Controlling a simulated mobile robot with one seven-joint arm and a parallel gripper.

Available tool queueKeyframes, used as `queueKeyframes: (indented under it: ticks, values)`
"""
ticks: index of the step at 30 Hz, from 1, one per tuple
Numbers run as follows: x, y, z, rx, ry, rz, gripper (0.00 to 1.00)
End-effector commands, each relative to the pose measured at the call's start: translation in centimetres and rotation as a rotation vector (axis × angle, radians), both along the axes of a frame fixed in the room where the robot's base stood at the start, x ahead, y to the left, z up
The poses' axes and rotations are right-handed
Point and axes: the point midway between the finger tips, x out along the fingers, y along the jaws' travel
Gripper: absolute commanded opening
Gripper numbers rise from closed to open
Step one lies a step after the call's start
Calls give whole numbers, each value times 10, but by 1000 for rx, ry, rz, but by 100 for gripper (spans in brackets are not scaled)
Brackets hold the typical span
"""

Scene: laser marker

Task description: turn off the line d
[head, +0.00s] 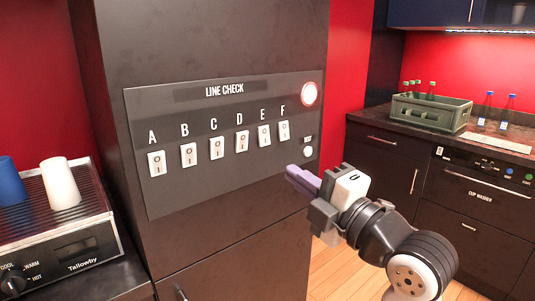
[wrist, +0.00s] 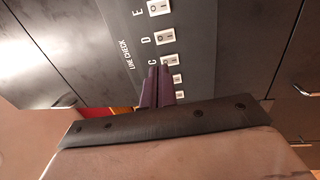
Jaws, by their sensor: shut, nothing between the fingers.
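The dark LINE CHECK panel (head: 225,180) is on a dark cabinet front, with a row of white rocker switches lettered A to F. The line D switch (head: 242,141) is fourth from the left, between C and E. It also shows in the wrist view (wrist: 165,37), where the panel appears turned sideways. Which way it is pressed is too small to tell. My gripper (head: 293,176) is in front of the panel's lower right part in the head view. Its purple fingers (wrist: 158,72) are shut and empty. In the wrist view their tips overlap the C switch (wrist: 169,60); contact cannot be told.
A round red-rimmed lamp (head: 310,94) glows at the panel's upper right, with a small white button (head: 308,151) below. A cup machine (head: 75,250) with a white cup (head: 60,183) and a blue cup (head: 11,182) stands left. A counter with a green crate (head: 430,112) is at right.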

Motion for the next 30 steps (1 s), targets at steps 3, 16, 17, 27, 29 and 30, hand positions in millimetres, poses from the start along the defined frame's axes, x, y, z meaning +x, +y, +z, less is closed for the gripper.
queueKeyframes:
  ticks: [3, 16, 17, 27, 29, 30]
  values:
    - [12, 9, 5, 1, 2, 4, 0]
    - [82, 61, 20, 1, 3, 6, 0]
    - [86, 64, 21, 2, 4, 4, 0]
    - [108, 79, 22, 1, 1, 0, 0]
    - [109, 80, 21, 1, 1, 0, 0]
    - [109, 80, 21, 1, 1, 0, 0]
